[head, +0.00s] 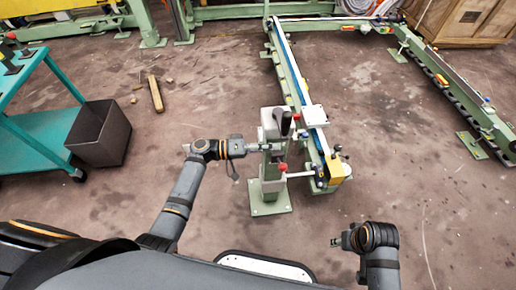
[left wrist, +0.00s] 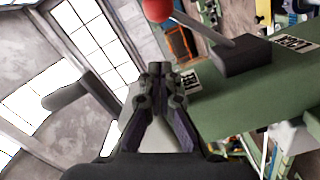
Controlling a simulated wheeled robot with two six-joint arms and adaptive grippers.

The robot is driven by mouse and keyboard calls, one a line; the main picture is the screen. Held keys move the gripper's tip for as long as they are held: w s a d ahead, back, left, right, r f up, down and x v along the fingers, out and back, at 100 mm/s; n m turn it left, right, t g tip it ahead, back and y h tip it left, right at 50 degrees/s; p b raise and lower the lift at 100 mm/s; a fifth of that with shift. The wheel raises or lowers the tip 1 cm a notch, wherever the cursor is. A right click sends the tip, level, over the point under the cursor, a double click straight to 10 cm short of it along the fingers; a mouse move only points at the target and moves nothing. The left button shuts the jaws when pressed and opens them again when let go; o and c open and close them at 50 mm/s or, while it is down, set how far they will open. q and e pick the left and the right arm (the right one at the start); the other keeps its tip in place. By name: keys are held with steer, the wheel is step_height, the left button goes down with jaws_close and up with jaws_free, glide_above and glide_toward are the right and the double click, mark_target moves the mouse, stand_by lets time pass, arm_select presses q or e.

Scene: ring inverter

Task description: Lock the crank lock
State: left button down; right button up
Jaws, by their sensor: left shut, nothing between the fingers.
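The green machine stand (head: 270,188) is upright on a floor plate. It carries a black handle (head: 286,122) and levers with red ball knobs, one at upper right (head: 296,116) and one lower (head: 283,167). I cannot tell which part is the crank lock. My left gripper (head: 262,147) is in front of the stand's upper part, below the black handle. In the left wrist view its fingers (left wrist: 166,72) are shut and empty. A red ball (left wrist: 158,10) on a rod runs to a dark block (left wrist: 240,57) beyond them. My right gripper (head: 336,242) is low at right, away from the stand.
A conveyor rail (head: 291,72) runs back from the stand, with a yellow end part (head: 337,171). A teal cart (head: 40,134) and dark bin (head: 100,134) stand at left. A wooden block (head: 156,93) lies on the floor.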

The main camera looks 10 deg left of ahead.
mark_target(277, 159)
arm_select(q)
steer(key=d, duration=0.2)
steer(key=shift+d+f, duration=0.25)
steer(key=shift+d, duration=0.15)
steer(key=s, duration=0.2)
steer(key=s+f, duration=0.1)
steer(key=shift+a, duration=0.25)
steer(key=shift+f, duration=0.1)
